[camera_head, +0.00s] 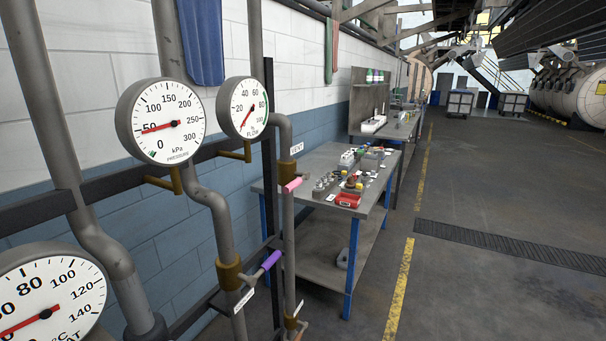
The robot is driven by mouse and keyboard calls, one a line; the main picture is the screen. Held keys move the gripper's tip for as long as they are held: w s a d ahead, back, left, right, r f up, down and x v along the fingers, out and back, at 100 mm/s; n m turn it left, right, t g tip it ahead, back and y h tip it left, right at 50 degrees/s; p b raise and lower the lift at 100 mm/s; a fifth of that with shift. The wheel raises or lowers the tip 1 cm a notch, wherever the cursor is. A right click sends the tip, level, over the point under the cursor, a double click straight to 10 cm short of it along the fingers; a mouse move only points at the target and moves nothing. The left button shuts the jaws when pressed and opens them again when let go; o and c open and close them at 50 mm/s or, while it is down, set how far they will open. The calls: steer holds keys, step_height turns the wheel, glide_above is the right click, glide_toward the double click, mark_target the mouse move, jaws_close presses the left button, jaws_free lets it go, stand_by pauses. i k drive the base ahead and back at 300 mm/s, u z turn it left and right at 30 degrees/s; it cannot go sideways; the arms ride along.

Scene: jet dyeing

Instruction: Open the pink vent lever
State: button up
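The pink vent lever (292,185) is on a thin vertical pipe in the middle of the view, just left of the workbench. It juts out to the right from the pipe and tilts slightly upward. A small white label reading VENT (297,149) sits above it. A purple lever (270,261) is on the thicker pipe lower and to the left, tilted up to the right, with a white tag (244,301) below it. My gripper is not in view.
Round gauges (162,122) and grey pipes fill the left side along the wall. A workbench (325,257) with small parts and a red tray (347,200) stands right behind the lever. The floor (480,200) to the right is open, with a yellow line and a dark grate.

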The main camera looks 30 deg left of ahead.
mark_target(290, 187)
steer(key=u, duration=0.35)
steer(key=i, duration=0.7)
steer(key=u, duration=0.65)
